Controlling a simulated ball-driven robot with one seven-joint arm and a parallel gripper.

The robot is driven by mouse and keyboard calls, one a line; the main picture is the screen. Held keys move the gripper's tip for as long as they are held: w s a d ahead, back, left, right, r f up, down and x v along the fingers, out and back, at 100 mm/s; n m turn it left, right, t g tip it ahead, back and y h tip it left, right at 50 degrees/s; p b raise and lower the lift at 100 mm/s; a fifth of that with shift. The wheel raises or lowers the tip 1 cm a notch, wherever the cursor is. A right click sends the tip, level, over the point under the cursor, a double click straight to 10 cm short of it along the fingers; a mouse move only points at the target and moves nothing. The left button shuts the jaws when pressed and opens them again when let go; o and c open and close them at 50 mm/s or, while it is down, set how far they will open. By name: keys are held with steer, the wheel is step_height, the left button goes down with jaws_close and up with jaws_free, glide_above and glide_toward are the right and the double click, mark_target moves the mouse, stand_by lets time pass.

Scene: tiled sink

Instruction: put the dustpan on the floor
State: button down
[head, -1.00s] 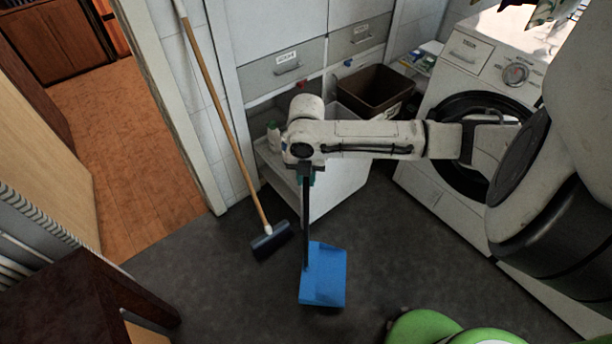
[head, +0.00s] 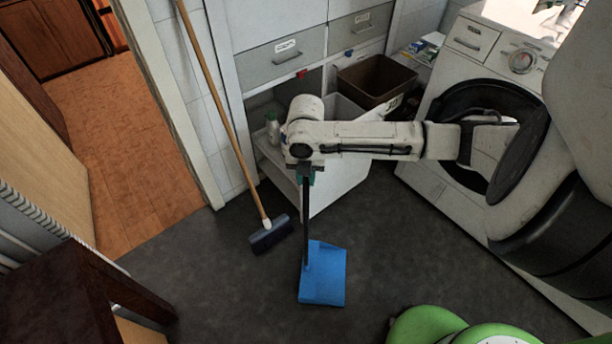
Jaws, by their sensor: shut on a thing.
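The dustpan (head: 324,275) has a blue pan and a long dark upright handle. My gripper (head: 306,172) is shut on the top of that handle and points down, with the arm reaching in from the right. The pan hangs below the gripper over the dark grey floor (head: 215,290). I cannot tell whether the pan touches the floor or is a little above it. The gripper's fingers are small and partly hidden under the wrist.
A broom (head: 225,125) leans on the wall left of the dustpan. A white open drawer (head: 345,180) stands behind my arm. A washing machine (head: 450,170) with its door open is at right. A dark wooden table (head: 70,300) is at lower left. Floor around the pan is clear.

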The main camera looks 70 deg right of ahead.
steer(key=shift+f+b, duration=0.4)
steer(key=shift+f, duration=0.2)
steer(key=c, duration=0.9)
jaws_free()
